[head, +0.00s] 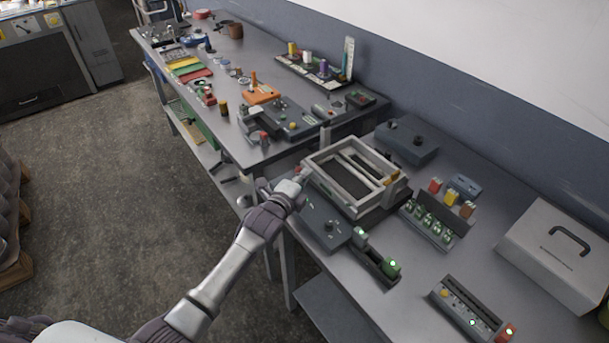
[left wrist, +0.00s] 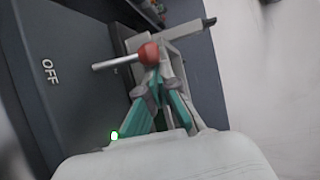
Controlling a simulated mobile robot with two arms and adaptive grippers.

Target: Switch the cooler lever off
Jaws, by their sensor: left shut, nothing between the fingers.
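A lever with a red knob (left wrist: 148,53) and a pale metal rod (left wrist: 112,62) shows in the left wrist view, beside a dark panel (left wrist: 65,110) marked OFF. My left gripper (left wrist: 158,88) is shut and empty, its teal fingers just behind the red knob; I cannot tell whether they touch it. In the head view my left gripper (head: 291,187) is at the left front corner of a pale-framed machine (head: 318,160), above the bench edge. The lever is hard to make out there. My right gripper is not in view.
A dark panel with a round knob (head: 327,226) lies in front of the frame. A switch unit with a green light (head: 376,262), a row of green parts (head: 428,228) and a grey case (head: 560,255) stand to the right. A second, cluttered bench (head: 225,150) stands behind.

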